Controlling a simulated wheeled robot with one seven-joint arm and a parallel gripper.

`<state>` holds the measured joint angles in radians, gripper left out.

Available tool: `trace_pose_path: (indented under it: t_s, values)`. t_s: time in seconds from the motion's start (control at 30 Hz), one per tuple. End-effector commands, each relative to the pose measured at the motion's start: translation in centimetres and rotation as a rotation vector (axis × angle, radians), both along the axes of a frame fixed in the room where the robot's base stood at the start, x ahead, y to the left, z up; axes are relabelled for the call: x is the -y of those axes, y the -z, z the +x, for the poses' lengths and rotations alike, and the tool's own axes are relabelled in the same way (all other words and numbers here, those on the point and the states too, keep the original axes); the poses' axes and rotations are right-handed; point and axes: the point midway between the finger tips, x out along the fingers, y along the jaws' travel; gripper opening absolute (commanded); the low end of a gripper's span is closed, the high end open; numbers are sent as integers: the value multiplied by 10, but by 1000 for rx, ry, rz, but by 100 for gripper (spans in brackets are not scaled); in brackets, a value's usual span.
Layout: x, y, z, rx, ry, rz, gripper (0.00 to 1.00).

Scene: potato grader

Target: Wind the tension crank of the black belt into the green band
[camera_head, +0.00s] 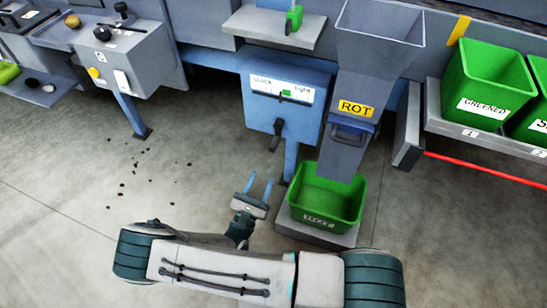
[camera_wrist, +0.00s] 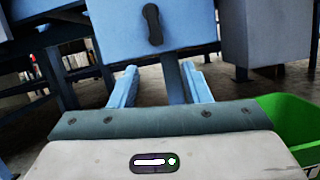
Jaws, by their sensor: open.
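The tension crank (camera_head: 277,134) is a dark handle on the front of a blue box (camera_head: 262,112) below the grader. In the wrist view the crank (camera_wrist: 152,24) hangs nearly upright on the blue face, above and beyond the fingers. A white gauge (camera_head: 282,92) above it reads from slack to tight, with a small green band (camera_head: 287,93) near its middle; I cannot make out the pointer's reading. My gripper (camera_head: 259,184) is open and empty, its blue fingers pointing toward the box, below and apart from the crank. The black belt cannot be made out clearly.
A grey chute marked ROT (camera_head: 355,108) stands right of the box, above a green crate (camera_head: 327,207) on a low platform, close to my gripper's right. A blue leg (camera_head: 291,160) stands below the box. The floor to the left is open, with scattered dark crumbs.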

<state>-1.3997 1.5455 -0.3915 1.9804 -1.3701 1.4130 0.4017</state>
Motion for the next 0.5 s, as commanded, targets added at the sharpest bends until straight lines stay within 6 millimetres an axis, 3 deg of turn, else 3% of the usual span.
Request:
trace_pose_path:
  t_s: [0.03,0.27,0.5]
  values:
    - [-4,12,-1,28,-5,-1,43]
    - [-9,9,-1,91,0,6,43]
    - [3,-2,21,95,5,7,43]
